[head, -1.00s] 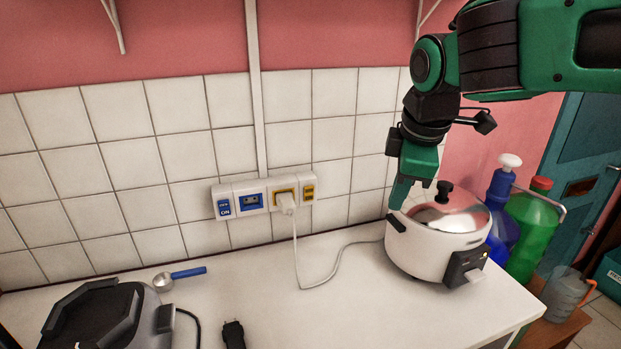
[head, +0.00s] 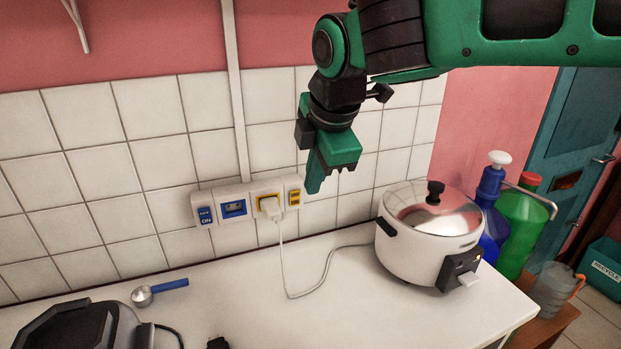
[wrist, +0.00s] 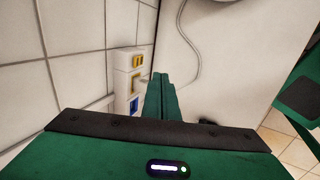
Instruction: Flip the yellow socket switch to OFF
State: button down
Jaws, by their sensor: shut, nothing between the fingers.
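A white socket strip is fixed on the tiled wall. Its right end holds the yellow switch (head: 293,197), also seen in the wrist view (wrist: 138,61); its ON/OFF position is too small to read. Left of it a white plug (head: 269,207) sits in the yellow-framed socket. Further left are a blue socket (head: 234,208) and a blue switch (head: 205,215) marked ON. My gripper (head: 313,190) is shut and empty, pointing down. In the head view it appears just right of the yellow switch. The wrist view shows its fingers (wrist: 160,95) apart from the strip.
The plug's white cord runs over the counter (head: 235,300) to a white rice cooker (head: 425,245) at right. A blue-handled scoop (head: 158,291) and a dark appliance (head: 75,330) are at left. Blue and green bottles (head: 520,225) stand beyond the cooker.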

aim_at(295, 198)
jog(key=w+a+f, duration=0.2)
jog(key=w+f, duration=0.4)
jog(key=w, duration=0.1)
jog(key=shift+f, duration=0.3)
